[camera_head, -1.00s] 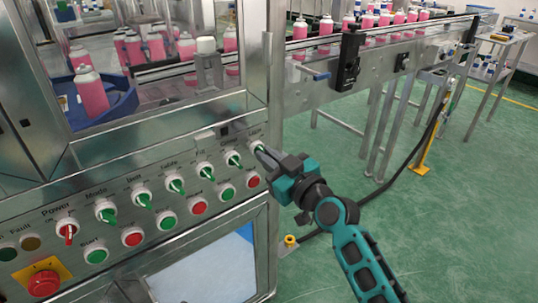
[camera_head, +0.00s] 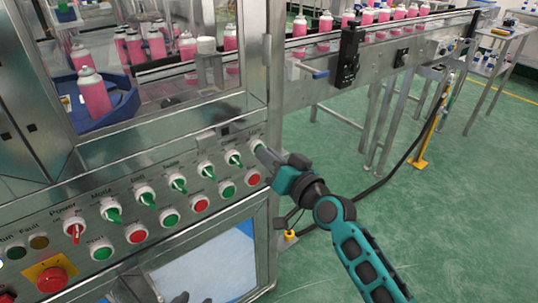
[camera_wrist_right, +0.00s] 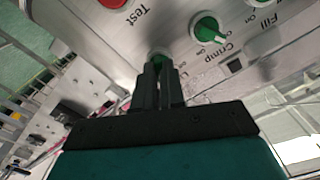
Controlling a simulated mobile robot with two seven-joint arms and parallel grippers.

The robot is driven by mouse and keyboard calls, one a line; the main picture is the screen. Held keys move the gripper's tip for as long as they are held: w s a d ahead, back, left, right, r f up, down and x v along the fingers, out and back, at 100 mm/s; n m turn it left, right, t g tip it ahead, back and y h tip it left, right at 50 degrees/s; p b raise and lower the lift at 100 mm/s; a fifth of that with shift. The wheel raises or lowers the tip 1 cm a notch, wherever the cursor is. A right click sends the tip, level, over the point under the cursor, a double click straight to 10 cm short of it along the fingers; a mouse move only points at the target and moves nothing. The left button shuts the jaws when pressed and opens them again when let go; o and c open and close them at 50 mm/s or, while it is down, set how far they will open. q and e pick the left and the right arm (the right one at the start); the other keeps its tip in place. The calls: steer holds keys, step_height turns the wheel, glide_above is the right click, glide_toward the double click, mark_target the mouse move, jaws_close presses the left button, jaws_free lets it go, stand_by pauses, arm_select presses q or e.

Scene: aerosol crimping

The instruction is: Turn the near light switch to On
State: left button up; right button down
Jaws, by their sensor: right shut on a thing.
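The near light switch is a green knob in a white collar (camera_head: 256,145), at the right end of the top row on the steel control panel (camera_head: 205,148). My right gripper (camera_head: 262,152) reaches it from the right, and its fingers cover most of the knob. In the right wrist view, the right gripper (camera_wrist_right: 158,75) is shut on the light switch knob (camera_wrist_right: 159,58); only a bit of green shows past the fingertips. My left gripper is not in view.
The green crimp switch (camera_head: 233,159) sits just left of the gripper, and a red button (camera_head: 253,178) is just below. More green switches and buttons run left to a red emergency stop (camera_head: 51,279). A conveyor with pink cans (camera_head: 367,17) stands behind.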

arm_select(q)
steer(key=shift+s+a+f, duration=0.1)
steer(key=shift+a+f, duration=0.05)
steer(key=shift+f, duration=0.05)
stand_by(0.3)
arm_select(e)
steer(key=c, duration=1.2)
jaws_free()
arm_select(q)
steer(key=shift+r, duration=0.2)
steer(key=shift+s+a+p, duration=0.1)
steer(key=shift+p, duration=0.35)
arm_select(e)
steer(key=v, duration=1.3)
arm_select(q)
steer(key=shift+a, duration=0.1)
